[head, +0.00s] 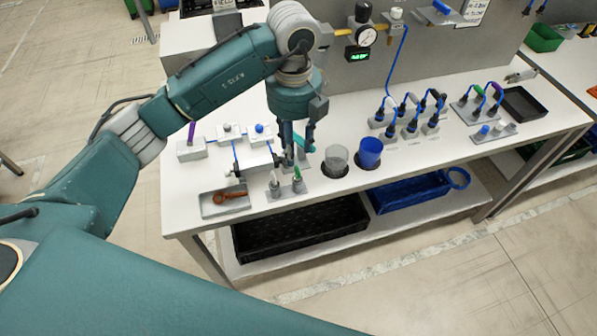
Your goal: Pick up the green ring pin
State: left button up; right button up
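A small pin with a green top (297,174) stands upright at the front of the workbench, on a small grey plate beside a pin with a whitish top (274,180). I take the green one to be the green ring pin; its ring is too small to make out. My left gripper (297,158) points down just above and behind it. Its fingers look apart, with a teal piece showing between them that I cannot identify clearly. The gripper does not appear to touch the green pin. My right gripper is not in view.
A grey tray (212,208) with a brown part lies front left. A clear cup (336,158) and a blue cup (369,150) stand close to the right. Grey blocks with blue cables are left of the gripper. A gauge (367,36) hangs behind. Bench space right of the blue cup's front is clear.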

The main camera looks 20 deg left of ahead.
aim_at(296, 168)
pick_arm(q)
notch_tip(296, 168, down, 2)
jog(key=shift+s+f+p, duration=0.1)
jog(key=shift+p, duration=0.2)
jog(key=shift+f, duration=0.3)
jog(key=shift+f+p, duration=0.35)
jog(key=f+p, duration=0.2)
jog(key=f, duration=0.1)
jog(key=shift+s+d+f, duration=0.2)
jog(key=shift+f, duration=0.05)
jog(key=shift+w+f, duration=0.1)
jog(key=shift+f, duration=0.5)
grip_shut()
